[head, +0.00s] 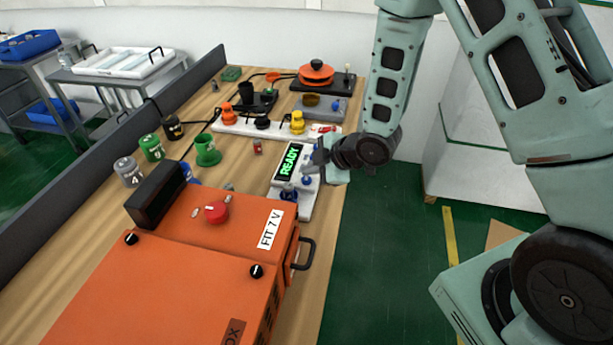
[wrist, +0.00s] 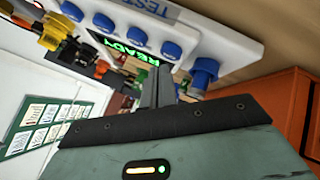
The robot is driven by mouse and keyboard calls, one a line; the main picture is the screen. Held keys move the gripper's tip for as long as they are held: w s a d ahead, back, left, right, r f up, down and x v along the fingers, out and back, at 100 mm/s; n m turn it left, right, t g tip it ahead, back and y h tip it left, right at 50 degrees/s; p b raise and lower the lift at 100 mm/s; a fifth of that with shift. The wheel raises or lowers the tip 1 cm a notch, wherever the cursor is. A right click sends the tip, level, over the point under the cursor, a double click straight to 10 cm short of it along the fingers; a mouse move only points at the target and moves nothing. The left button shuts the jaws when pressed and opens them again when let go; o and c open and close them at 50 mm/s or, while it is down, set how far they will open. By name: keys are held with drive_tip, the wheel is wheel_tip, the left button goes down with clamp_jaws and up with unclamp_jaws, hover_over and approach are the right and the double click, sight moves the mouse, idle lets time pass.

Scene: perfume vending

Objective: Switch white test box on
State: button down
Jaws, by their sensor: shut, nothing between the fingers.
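The white test box (head: 306,205) lies on the wooden bench behind the orange machine. Its dark display shows READY in green, and the display also appears in the wrist view (wrist: 125,48). Several blue knobs or buttons (wrist: 137,37) line the box, and a larger blue knob (wrist: 204,72) sits near one end. My gripper (head: 318,158) is shut and empty, at the right side of the box by the display. In the wrist view its fingers (wrist: 158,85) overlap the display edge; I cannot tell whether they touch the box.
An orange machine (head: 210,250) labelled FIT 7 V, with a red button and a dark handle, fills the near bench. Coloured numbered cups (head: 152,148) stand to the left. A white board (head: 230,125) with orange, black and yellow items lies behind. Open green floor is on the right.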

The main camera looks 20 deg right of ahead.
sight(310, 180)
drive_tip(key=shift+r, duration=0.25)
wheel_tip(310, 180, up, 5)
drive_tip(key=p, duration=0.3)
drive_tip(key=shift+p, duration=0.3)
drive_tip(key=shift+f, duration=0.15)
idle(0.6)
drive_tip(key=s+a+r+m+g+h+b, duration=0.25)
drive_tip(key=s+a+r+m, duration=0.3)
drive_tip(key=s+r, duration=0.35)
drive_tip(key=s+r+m+g+h, duration=0.1)
drive_tip(key=s+r+g, duration=0.1)
drive_tip(key=s, duration=0.8)
drive_tip(key=s+a+r+m+g+h, duration=0.1)
drive_tip(key=s+r+m+g, duration=0.1)
drive_tip(key=s, duration=0.8)
drive_tip(key=shift+a+r+g, duration=0.3)
drive_tip(key=shift+r+g, duration=0.05)
drive_tip(key=shift+r, duration=0.05)
